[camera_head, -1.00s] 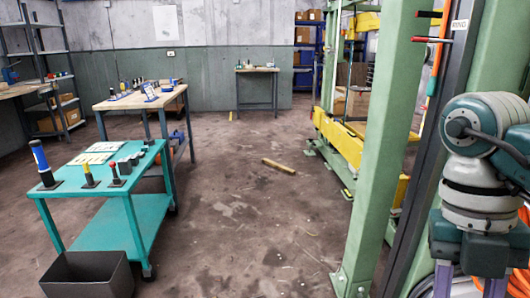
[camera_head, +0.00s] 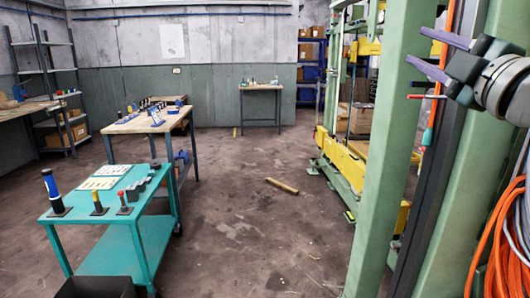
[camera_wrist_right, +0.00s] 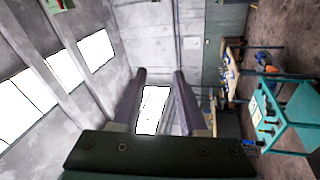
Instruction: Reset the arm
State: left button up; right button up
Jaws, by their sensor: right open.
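My right gripper (camera_head: 415,46) comes in from the upper right edge of the head view. Its two purple-grey fingers are spread and point left, with nothing between them. They appear in front of the green upright post (camera_head: 385,130). In the right wrist view the open fingers (camera_wrist_right: 159,80) frame only the wall and a bright white panel (camera_wrist_right: 153,108) behind. My left gripper is in neither view.
A teal cart (camera_head: 100,215) with upright handled tools stands at left, a dark bin (camera_head: 95,287) before it. A wooden-topped table (camera_head: 140,122) is behind. A red-tipped rod (camera_head: 415,97) is by the post; orange cable (camera_head: 485,250) hangs at right.

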jog(key=s+d+f+m+g+h, duration=0.1)
jog(key=d+f+m+g+h, duration=0.2)
jog(key=d+m+h, duration=0.35)
jog(key=s+d+f+m+g+h, duration=0.1)
jog(key=d+f+m+g+h, duration=0.25)
jog(key=d+m+h, duration=0.35)
jog(key=s+d+f+m+g+y, duration=0.1)
jog(key=s+f+m+g, duration=0.15)
jog(key=f, duration=0.35)
jog(key=s+d+f+m+g+y, duration=0.1)
jog(key=s+f+m+g, duration=0.1)
jog(key=s+f+g, duration=0.3)
jog(key=s+a+f+n+g+y, duration=0.1)
jog(key=s+a+f+g+y, duration=0.15)
jog(key=s+a+f, duration=0.6)
jog(key=s+a+f+n+g+y, duration=0.1)
jog(key=s+a+f+y, duration=0.4)
jog(key=s+a, duration=0.55)
jog(key=s+a+r, duration=0.2)
jog(key=s+a, duration=0.1)
jog(key=s, duration=0.7)
notch_tip(320, 180, up, 38)
jog(key=p, duration=3.8)
jog(key=shift+y, duration=0.3)
